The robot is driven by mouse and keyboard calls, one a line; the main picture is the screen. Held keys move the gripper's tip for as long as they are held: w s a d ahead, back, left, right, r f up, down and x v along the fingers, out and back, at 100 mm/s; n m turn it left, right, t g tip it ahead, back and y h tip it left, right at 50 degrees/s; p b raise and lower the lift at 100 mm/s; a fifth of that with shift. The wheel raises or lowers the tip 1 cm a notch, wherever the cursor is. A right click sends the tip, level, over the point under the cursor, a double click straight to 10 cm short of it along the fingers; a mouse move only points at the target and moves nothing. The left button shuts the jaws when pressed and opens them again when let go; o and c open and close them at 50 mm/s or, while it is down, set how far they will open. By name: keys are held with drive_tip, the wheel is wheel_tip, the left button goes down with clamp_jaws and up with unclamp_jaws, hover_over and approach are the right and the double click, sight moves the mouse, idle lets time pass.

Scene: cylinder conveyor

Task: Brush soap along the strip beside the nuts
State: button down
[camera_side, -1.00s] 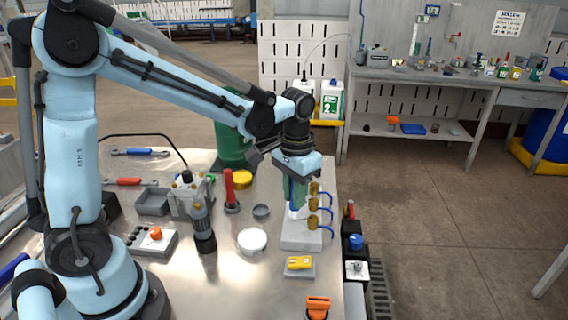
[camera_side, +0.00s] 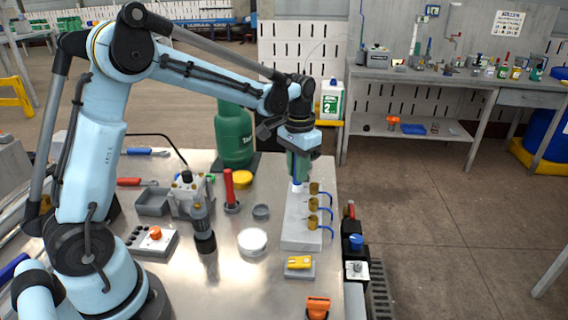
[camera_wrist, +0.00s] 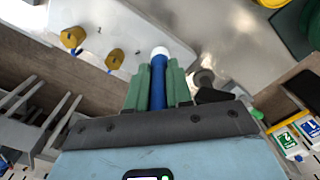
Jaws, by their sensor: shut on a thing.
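My gripper (camera_side: 298,170) is shut on a blue-handled brush (camera_wrist: 158,88) with a white tip. In the side view the white brush tip (camera_side: 296,187) points down at the far end of a pale plate (camera_side: 299,238), left of the farthest nut. I cannot tell whether the tip touches the plate. Brass nuts (camera_side: 313,204) with blue hoses stand in a row along the plate's right side. The wrist view shows two nuts (camera_wrist: 115,59) on the pale plate (camera_wrist: 100,18), left of the brush. No soap film can be made out on the strip.
A round white dish (camera_side: 252,241) and a small grey cup (camera_side: 261,212) stand left of the plate. A red upright handle (camera_side: 229,188), a yellow lid (camera_side: 243,179) and a green cylinder (camera_side: 234,138) are farther back. A yellow block (camera_side: 299,262) lies in front.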

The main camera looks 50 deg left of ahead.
drive_tip(key=shift+w+a, duration=0.95)
drive_tip(key=shift+s+d, duration=5.4)
drive_tip(key=shift+s, duration=0.05)
drive_tip(key=shift+s+d+r, duration=0.1)
drive_tip(key=shift+r, duration=0.15)
drive_tip(key=shift+f, duration=0.15)
wheel_tip(320, 180, up, 6)
drive_tip(key=shift+r, duration=0.2)
drive_tip(key=shift+f, duration=0.1)
